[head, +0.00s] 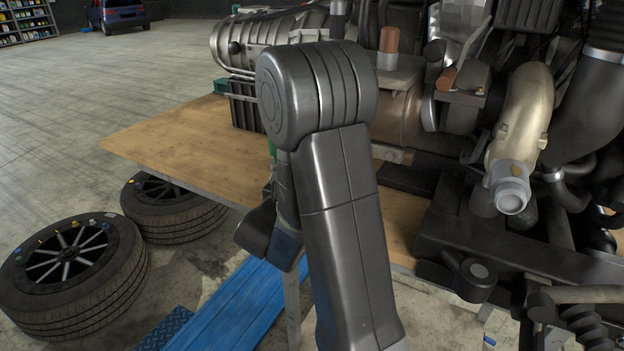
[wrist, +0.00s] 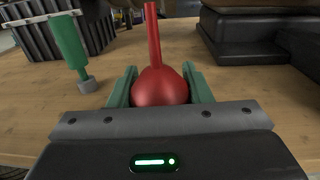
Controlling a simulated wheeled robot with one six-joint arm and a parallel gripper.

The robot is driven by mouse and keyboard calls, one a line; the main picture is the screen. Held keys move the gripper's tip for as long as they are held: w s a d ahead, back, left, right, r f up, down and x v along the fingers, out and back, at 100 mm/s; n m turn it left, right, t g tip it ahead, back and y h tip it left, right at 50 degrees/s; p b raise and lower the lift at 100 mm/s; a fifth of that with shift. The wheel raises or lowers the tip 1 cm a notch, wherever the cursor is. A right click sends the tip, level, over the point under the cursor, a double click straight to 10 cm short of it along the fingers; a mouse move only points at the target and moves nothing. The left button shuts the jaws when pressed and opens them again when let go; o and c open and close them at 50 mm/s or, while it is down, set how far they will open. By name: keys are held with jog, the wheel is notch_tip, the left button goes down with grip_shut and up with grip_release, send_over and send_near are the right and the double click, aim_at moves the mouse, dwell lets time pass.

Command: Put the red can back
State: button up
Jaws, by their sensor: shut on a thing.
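The red can (wrist: 161,88) shows in the wrist view as a rounded red body with a long thin red spout pointing up. My gripper (wrist: 160,72) has its green fingers on both sides of the can's body and is shut on it. The can looks about upright. Its underside is hidden by the gripper, so I cannot tell whether it touches the wooden table (wrist: 40,100). In the head view my own arm hides the can and the gripper fingers.
A green tool with a grey end (wrist: 70,50) stands left of the can. Dark blocky engine parts (wrist: 250,40) are at the back right. In the head view the engine (head: 400,100) fills the table's right, and its left part (head: 160,140) is bare. Tyres (head: 70,270) lie on the floor.

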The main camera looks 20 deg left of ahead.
jog(key=w, duration=0.3)
jog(key=shift+w, duration=0.15)
jog(key=f, duration=0.1)
jog(key=w+f, duration=0.1)
jog(key=f, duration=0.1)
jog(key=shift+w, duration=0.2)
jog(key=shift+f, duration=0.4)
jog(key=o, duration=1)
jog(key=shift+r, duration=0.1)
jog(key=shift+r+p, duration=0.2)
jog(key=shift+p, duration=0.2)
